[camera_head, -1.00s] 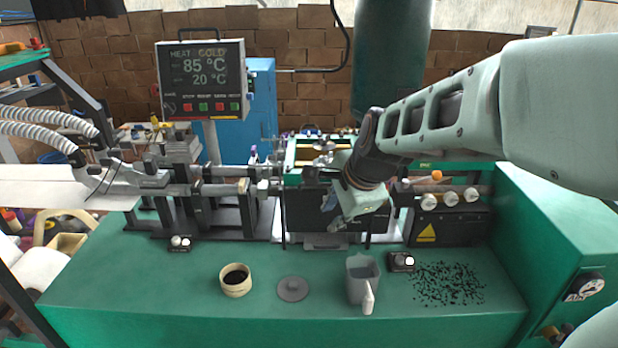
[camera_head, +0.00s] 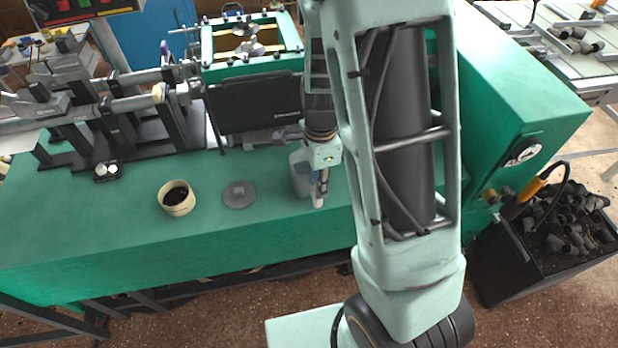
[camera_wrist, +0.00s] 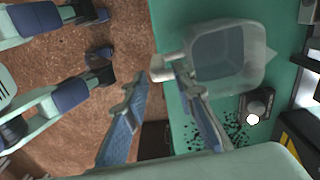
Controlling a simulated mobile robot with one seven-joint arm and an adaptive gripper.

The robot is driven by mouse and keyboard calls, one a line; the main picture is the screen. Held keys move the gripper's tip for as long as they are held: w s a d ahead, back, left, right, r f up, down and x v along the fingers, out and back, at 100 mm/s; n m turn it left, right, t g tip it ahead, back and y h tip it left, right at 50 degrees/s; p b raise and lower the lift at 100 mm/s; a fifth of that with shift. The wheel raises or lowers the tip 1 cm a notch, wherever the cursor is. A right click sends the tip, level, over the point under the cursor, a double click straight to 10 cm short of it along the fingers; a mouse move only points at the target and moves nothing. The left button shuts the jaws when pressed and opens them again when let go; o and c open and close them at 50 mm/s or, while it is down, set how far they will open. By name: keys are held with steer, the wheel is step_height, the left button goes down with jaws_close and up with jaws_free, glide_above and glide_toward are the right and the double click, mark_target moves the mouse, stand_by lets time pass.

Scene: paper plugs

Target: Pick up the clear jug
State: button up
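The clear jug (camera_head: 299,174) is grey and translucent and stands on the green bench top (camera_head: 110,215), partly hidden by my arm in the head view. In the wrist view its open top (camera_wrist: 232,58) is at upper right, and its pale handle (camera_wrist: 163,69) points left. My gripper (camera_wrist: 160,84) is open, with its two blue-grey fingers spread apart. The handle end lies just beyond the gap, close to the right finger. I cannot tell whether that finger touches the handle. In the head view my gripper (camera_head: 322,172) is right at the handle side of the jug.
A cream cup with dark contents (camera_head: 176,198) and a grey round lid (camera_head: 239,195) stand left of the jug. A small block with a white knob (camera_wrist: 254,118) and scattered black granules (camera_wrist: 190,133) lie near the jug. A black bin of pipe pieces (camera_head: 560,235) stands at right.

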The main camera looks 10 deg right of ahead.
steer(key=shift+s+f, duration=0.15)
steer(key=shift+f, duration=2.75)
steer(key=shift+c, duration=0.4)
jaws_close()
